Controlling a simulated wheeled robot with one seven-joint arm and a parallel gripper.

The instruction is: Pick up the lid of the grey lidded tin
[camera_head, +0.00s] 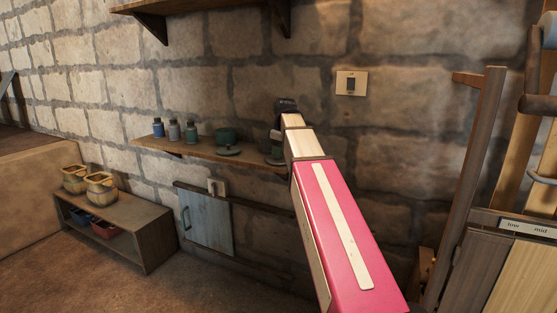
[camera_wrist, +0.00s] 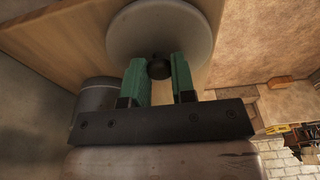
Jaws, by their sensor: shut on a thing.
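My gripper (camera_wrist: 160,78) is shut on the dark knob of a round grey lid (camera_wrist: 160,30), with one green finger on each side. The lid fills the top middle of the wrist view, its face toward the camera. A grey cylindrical tin (camera_wrist: 98,94) shows below and left of the lid, partly hidden by a finger and the gripper body. In the head view, my gripper (camera_head: 277,135) is at the right end of the wall shelf, mostly hidden by my arm. A dark grey-green thing (camera_head: 276,155) there is half covered. I cannot tell the lid's height above the shelf.
A higher shelf (camera_head: 200,5) juts out above. A wooden rack (camera_head: 470,180) stands at right. A low cabinet (camera_head: 150,235) stands at left.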

